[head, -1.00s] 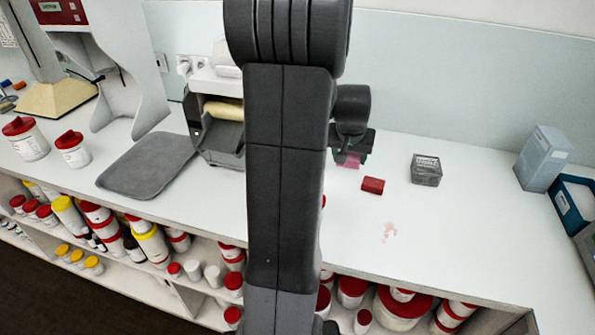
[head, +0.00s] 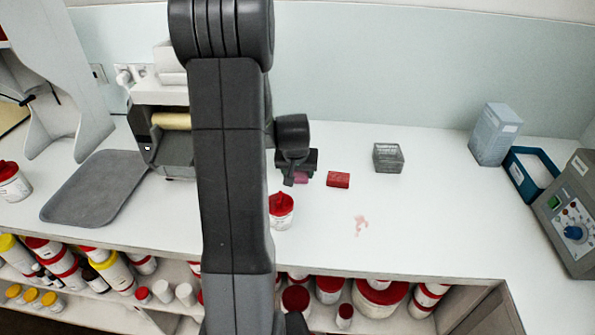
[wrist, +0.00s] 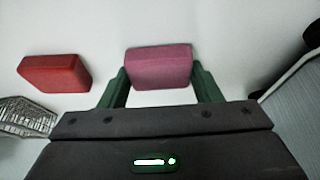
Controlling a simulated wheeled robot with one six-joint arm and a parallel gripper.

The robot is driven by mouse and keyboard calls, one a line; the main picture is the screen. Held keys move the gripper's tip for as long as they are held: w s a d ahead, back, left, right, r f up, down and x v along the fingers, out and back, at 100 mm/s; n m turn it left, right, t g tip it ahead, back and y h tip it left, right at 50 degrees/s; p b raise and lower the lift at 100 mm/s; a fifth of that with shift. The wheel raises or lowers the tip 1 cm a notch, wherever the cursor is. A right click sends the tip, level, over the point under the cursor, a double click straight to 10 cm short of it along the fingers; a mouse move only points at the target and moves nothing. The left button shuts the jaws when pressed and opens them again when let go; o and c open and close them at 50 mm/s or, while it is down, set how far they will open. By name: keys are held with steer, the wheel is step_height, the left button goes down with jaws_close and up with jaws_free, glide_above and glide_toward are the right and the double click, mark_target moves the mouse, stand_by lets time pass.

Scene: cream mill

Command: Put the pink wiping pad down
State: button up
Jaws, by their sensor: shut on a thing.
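The pink wiping pad (wrist: 158,66) is between the green fingers of my gripper (wrist: 160,84) in the wrist view, and the gripper is shut on it. In the head view my gripper (head: 298,176) is low over the white bench, with only a bit of the pink pad (head: 301,177) showing. I cannot tell whether the pad touches the bench. A red block (head: 338,180) lies on the bench just right of the gripper; it also shows left of the pad in the wrist view (wrist: 56,74).
A wire basket (head: 388,158) stands right of the red block, and a pink stain (head: 360,225) marks the bench nearer the front. A red-lidded jar (head: 281,211) stands by my arm. A grey tray (head: 95,188) lies at left. The bench right of the stain is clear.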

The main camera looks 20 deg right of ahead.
steer(key=shift+f, duration=0.2)
steer(key=o, duration=1.1)
steer(key=shift+r, duration=0.1)
steer(key=shift+s+r, duration=0.1)
steer(key=shift+r, duration=0.45)
steer(key=v, duration=1.1)
steer(key=shift+a+b, duration=0.1)
steer(key=shift+b, duration=0.25)
